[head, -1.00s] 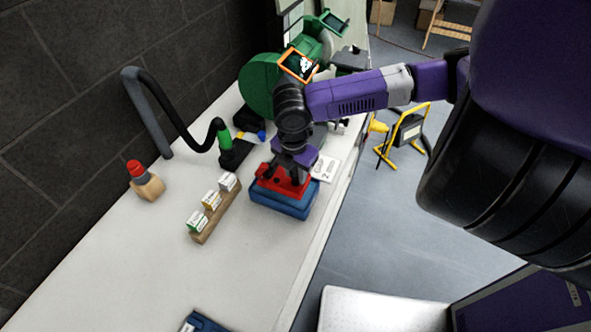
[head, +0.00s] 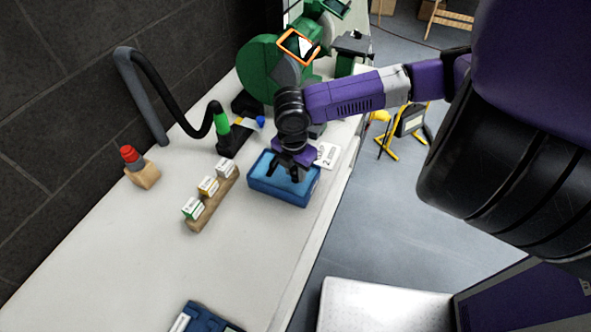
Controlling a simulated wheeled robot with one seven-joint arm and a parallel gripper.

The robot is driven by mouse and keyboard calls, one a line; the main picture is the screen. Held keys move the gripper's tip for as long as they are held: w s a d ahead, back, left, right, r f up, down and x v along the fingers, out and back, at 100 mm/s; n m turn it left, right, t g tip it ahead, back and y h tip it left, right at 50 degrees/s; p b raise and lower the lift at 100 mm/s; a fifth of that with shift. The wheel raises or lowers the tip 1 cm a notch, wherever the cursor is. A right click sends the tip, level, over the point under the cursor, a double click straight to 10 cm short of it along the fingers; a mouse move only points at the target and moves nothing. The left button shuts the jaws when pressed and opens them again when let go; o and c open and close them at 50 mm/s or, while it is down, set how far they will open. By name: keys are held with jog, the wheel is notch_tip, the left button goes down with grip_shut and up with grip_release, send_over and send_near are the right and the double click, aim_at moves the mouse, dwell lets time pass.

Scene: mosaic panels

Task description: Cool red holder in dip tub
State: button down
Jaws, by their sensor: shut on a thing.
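The blue dip tub (head: 279,195) stands on the bench near its right edge, with a lighter blue surface inside. My gripper (head: 289,175) points down into the tub, its dark fingers reaching that surface. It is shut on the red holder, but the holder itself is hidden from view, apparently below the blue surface.
A wooden rack (head: 213,204) with several small labelled boxes lies left of the tub. A green grinder-like machine (head: 262,72) and a black hose (head: 185,125) stand behind. A red-topped piece (head: 130,155) on a wooden block is at left. The front bench is mostly clear.

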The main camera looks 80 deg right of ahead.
jog(key=shift+f, duration=0.25)
dwell(0.3)
jog(key=c, duration=1)
grip_release()
jog(key=r, duration=0.5)
jog(key=a+r, duration=0.1)
jog(key=r, duration=0.1)
jog(key=shift+r+b, duration=0.4)
jog(key=shift+w, duration=0.1)
